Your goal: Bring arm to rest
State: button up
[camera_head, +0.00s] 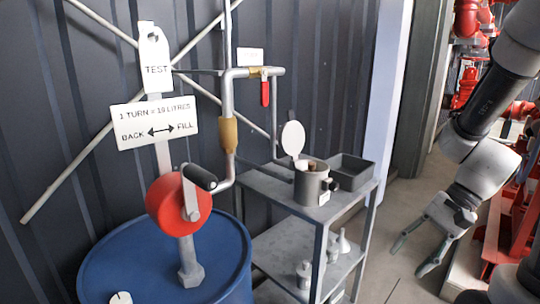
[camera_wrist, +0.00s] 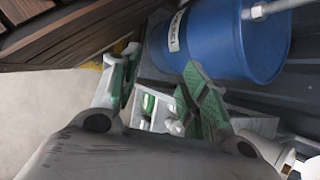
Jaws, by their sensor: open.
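My gripper (camera_head: 417,252) hangs at the right of the head view, pointing down and to the left, with its two fingers apart and nothing between them. It is over the floor, to the right of the grey trolley and apart from it. In the wrist view my gripper (camera_wrist: 155,92) shows its green-padded fingers spread. My arm comes down from the upper right of the head view, bent at the elbow.
A blue drum (camera_head: 215,262) with a red hand pump (camera_head: 168,204) stands at left; the drum (camera_wrist: 228,35) also shows in the wrist view. A grey trolley (camera_head: 340,200) holds a pot (camera_head: 308,188) and tray (camera_head: 362,172). Red pipework (camera_head: 507,215) is at right. Floor between is clear.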

jog(key=s+d+r+n+t+h, duration=0.2)
jog(key=d+r+n+h, duration=0.1)
jog(key=r, duration=0.3)
jog(key=s+d+r+n+t+h, duration=0.2)
jog(key=d+r+n+t+h, duration=0.1)
jog(key=r+n, duration=0.2)
notch_tip(320, 180, up, 3)
jog(key=shift+d+f+n+t+h, duration=0.2)
jog(key=shift+d+n+t+h, duration=0.1)
jog(key=shift+n+h, duration=0.1)
